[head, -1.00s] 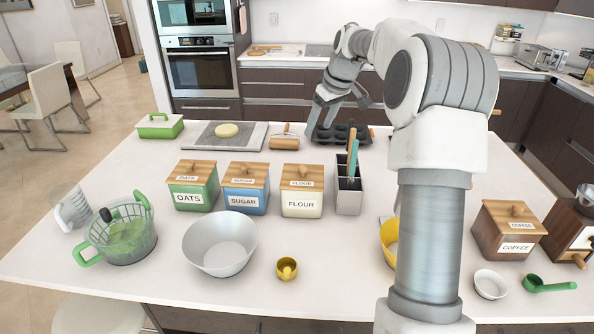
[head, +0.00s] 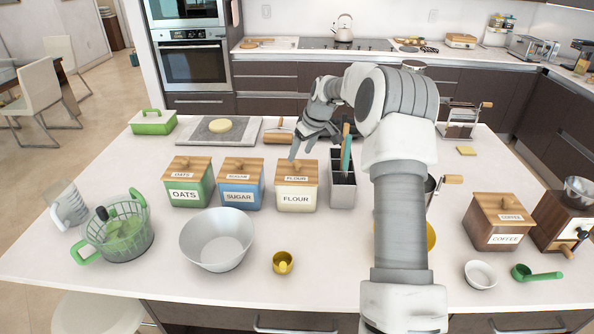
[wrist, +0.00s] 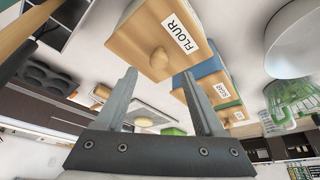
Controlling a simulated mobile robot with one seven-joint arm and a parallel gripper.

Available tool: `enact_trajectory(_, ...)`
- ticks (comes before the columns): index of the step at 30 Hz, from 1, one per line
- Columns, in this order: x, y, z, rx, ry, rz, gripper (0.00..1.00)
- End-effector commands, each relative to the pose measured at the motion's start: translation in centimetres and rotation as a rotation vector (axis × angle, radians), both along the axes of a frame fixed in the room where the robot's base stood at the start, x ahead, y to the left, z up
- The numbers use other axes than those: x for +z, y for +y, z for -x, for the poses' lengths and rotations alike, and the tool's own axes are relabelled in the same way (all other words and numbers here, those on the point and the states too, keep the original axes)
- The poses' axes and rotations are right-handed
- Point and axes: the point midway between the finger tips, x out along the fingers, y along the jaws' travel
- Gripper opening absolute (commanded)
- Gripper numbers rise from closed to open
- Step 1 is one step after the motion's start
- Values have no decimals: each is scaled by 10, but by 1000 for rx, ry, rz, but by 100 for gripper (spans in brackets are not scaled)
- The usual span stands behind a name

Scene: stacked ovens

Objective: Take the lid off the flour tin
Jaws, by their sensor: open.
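The flour tin (head: 296,198) is cream with a wooden lid (head: 297,170) and a round knob; the lid is on the tin. It stands on the counter at the right end of the row of tins. In the wrist view the flour lid (wrist: 150,40) and its knob (wrist: 158,58) lie just beyond the fingertips. My gripper (head: 300,148) is open and empty, just above and behind the lid in the head view. In the wrist view its fingers (wrist: 158,80) are spread, with the knob above and between the tips, apart from them as far as I can tell.
The sugar tin (head: 241,195) and oats tin (head: 188,192) stand to the left. A utensil holder (head: 343,192) with upright handles stands close on the right. A metal bowl (head: 216,245) and yellow cup (head: 283,263) are in front.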

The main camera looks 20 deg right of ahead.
Motion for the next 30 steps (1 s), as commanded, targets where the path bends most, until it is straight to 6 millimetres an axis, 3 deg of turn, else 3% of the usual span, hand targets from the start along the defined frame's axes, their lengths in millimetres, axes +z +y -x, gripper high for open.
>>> enact_trajectory(9,-38,4,-13,0,1,0,70)
enact_trajectory(17,-40,4,-14,0,0,0,70)
enact_trajectory(27,-40,4,-14,0,0,0,11)
enact_trajectory(29,-40,4,-14,0,0,0,0)
enact_trajectory(30,-40,4,-14,0,0,0,0)
